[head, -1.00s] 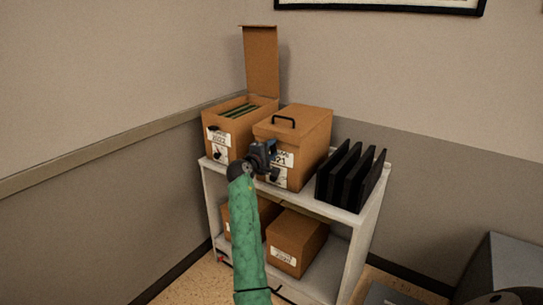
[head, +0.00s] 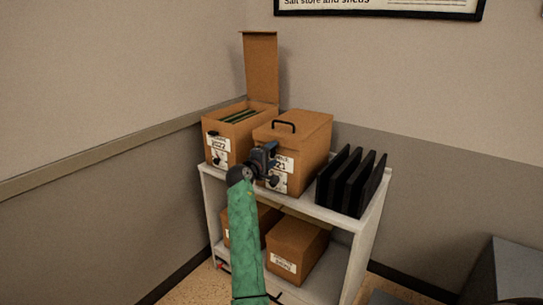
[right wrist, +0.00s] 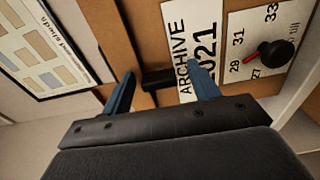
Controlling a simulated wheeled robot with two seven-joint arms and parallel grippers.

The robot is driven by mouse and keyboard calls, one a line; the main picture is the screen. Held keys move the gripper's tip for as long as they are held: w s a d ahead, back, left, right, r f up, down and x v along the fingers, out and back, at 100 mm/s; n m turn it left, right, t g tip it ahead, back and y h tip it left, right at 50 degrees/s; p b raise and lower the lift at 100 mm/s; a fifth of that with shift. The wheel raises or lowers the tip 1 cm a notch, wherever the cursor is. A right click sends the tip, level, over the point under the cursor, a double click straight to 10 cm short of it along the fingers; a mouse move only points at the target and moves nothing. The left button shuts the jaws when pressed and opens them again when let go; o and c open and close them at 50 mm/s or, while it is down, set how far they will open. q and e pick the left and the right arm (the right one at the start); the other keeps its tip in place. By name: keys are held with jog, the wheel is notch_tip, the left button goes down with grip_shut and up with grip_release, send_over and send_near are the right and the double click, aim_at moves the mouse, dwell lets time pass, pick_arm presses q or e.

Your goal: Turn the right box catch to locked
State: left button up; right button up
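The right box (head: 308,148) is a closed brown box with a black lid handle, on the shelf's top. Its front bears an "ARCHIVE 2021" label (right wrist: 198,50). A black bar-shaped catch (right wrist: 158,78) at the lid's edge shows in the right wrist view. My right gripper (head: 268,157) is at the front of this box and hides part of it. In the right wrist view its two blue fingers (right wrist: 160,68) are apart, one on each side of the catch, with gaps visible. I cannot tell whether they touch it. My left gripper is not in view.
A black dial with a red mark (right wrist: 277,54) sits on a numbered plate on the box front. The left box (head: 228,140) stands beside it, lid up. Black upright folders (head: 350,180) fill the shelf's right side. More boxes (head: 297,249) stand below. Walls close the corner behind.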

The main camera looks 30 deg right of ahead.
jog(key=shift+a, duration=0.1)
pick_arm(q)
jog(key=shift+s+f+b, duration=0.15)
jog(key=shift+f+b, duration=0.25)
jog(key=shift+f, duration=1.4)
pick_arm(e)
jog(key=v, duration=0.7)
jog(key=shift+s+a, duration=0.2)
jog(key=shift+a, duration=0.1)
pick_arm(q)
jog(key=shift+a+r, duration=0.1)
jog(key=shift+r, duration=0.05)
